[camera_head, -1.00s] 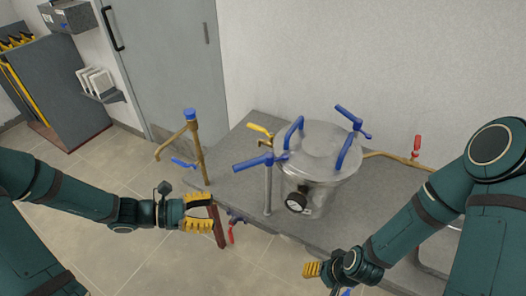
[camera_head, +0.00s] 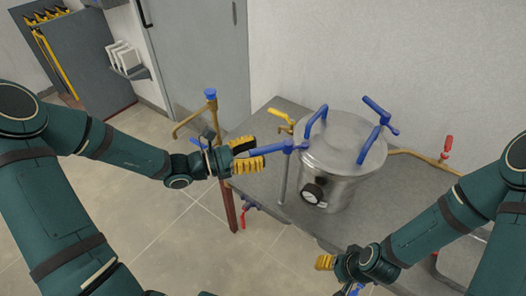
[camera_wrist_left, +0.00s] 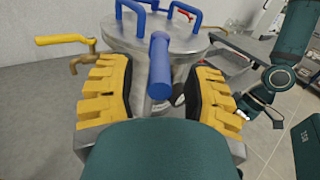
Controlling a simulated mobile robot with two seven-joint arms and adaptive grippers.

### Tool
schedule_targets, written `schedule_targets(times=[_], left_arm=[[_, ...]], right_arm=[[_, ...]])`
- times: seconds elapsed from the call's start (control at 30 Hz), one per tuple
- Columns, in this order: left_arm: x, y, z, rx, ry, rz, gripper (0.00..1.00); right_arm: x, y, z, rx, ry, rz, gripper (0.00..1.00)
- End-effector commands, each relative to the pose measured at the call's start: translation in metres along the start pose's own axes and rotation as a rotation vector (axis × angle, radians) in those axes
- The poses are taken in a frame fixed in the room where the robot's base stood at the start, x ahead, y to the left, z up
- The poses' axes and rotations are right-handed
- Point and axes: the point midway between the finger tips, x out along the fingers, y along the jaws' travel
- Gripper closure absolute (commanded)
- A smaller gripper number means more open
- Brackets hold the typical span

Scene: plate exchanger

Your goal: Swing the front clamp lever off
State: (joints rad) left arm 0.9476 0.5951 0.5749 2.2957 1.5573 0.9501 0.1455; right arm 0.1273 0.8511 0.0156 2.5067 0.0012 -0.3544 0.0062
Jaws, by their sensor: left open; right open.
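The front clamp lever (camera_head: 270,150) is a blue handle on a metal post at the left front of the steel vessel (camera_head: 343,170). My left gripper (camera_head: 258,153) is open, with its yellow fingers around the outer end of the lever. In the left wrist view the lever (camera_wrist_left: 160,65) stands between the open fingers (camera_wrist_left: 168,98), apart from both. A second blue clamp lever (camera_head: 378,108) sits at the back right of the lid (camera_head: 342,135). My right gripper (camera_head: 325,263) is open and empty, low at the front of the table.
Two blue handles stand on the lid, one at the left (camera_head: 316,120). A brass tap (camera_head: 211,120) with a blue top stands left of the vessel. A yellow-handled valve (camera_head: 278,115) is behind the lever. A red-handled valve (camera_head: 448,147) is at the right. The grey tabletop (camera_head: 275,210) has free room.

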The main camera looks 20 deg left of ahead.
Motion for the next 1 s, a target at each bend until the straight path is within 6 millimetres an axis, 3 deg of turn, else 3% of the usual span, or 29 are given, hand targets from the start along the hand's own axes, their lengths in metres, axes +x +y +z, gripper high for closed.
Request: schedule_targets(times=[0.2,0.57,0.7,1.0], left_arm=[[0.02,0.0,-0.001,0.0,0.001,-0.001,0.49],[0.023,0.0,0.0,0.0,0.001,0.001,0.5],[0.023,0.0,0.0,0.0,0.001,0.0,0.99],[0.022,0.001,0.0,0.0,0.001,0.002,1.0]], right_arm=[[0.003,0.001,0.002,-0.001,-0.003,0.0,0.44],[0.003,0.001,0.002,-0.001,-0.004,0.0,0.44],[0.003,0.001,0.002,-0.001,-0.004,0.0,0.44],[0.003,0.001,0.002,-0.001,-0.004,0.0,0.44]])
